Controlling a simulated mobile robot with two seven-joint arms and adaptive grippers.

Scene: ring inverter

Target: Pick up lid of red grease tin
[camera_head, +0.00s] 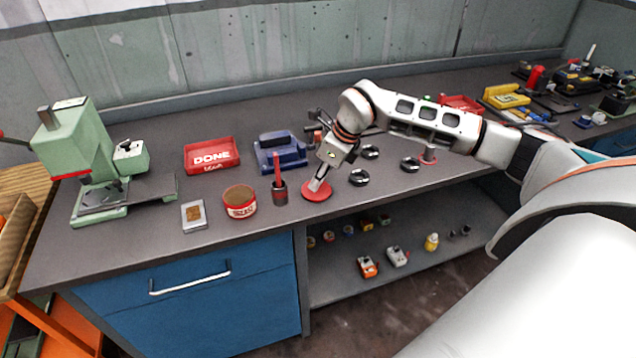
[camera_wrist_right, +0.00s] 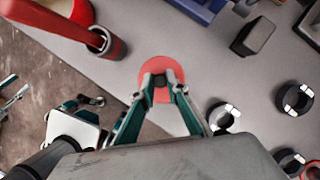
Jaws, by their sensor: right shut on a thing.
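The red grease tin (camera_head: 240,203) stands open on the bench, its brown contents showing at the top. Its round red lid (camera_head: 317,190) is apart from it, to the right beyond a dark cup with a red-handled tool (camera_head: 280,189). My right gripper (camera_head: 317,183) is over the lid, pointing down. In the right wrist view the lid (camera_wrist_right: 174,107) lies under the fingertips, and my right gripper (camera_wrist_right: 161,84) is shut on the dark knob (camera_wrist_right: 160,94) at its middle. Whether the lid touches the bench is hard to tell.
Black rings (camera_head: 359,178) lie right of the lid. A blue block-like fixture (camera_head: 280,154) and a red DONE tray (camera_head: 211,156) stand behind. A green press (camera_head: 82,160) is at the left. The bench front edge is close to the lid.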

